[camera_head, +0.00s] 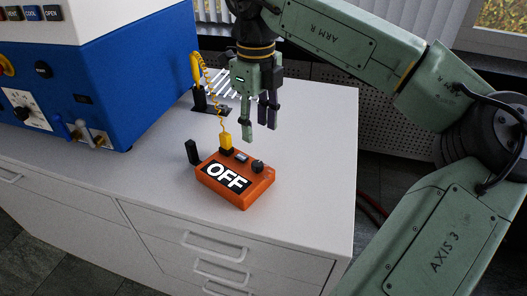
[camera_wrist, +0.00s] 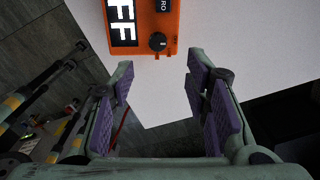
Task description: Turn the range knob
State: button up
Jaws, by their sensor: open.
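The range knob (camera_head: 258,166) is a small black dial on top of an orange meter (camera_head: 247,199) with a large "OFF" display. The knob also shows in the wrist view (camera_wrist: 158,41), near the meter's edge, with a light pointer mark. My gripper (camera_head: 259,131) points down above the table, behind and above the meter, apart from the knob. In the wrist view my gripper (camera_wrist: 160,90) has its purple-padded fingers spread wide with nothing between them. The knob lies beyond the fingertips, between their lines.
A yellow plug with a coiled cord (camera_head: 226,141) and a black upright piece (camera_head: 192,151) stand at the meter. A blue and white machine (camera_head: 150,80) stands at left. The white cabinet top (camera_head: 310,190) is clear to the right.

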aim_at(257, 163)
notch_tip(257, 163, down, 10)
jog(key=shift+s+a+f+p, duration=0.1)
jog(key=shift+a+p, duration=0.05)
jog(key=shift+p, duration=0.6)
jog(key=shift+c, duration=0.4)
grip_shut()
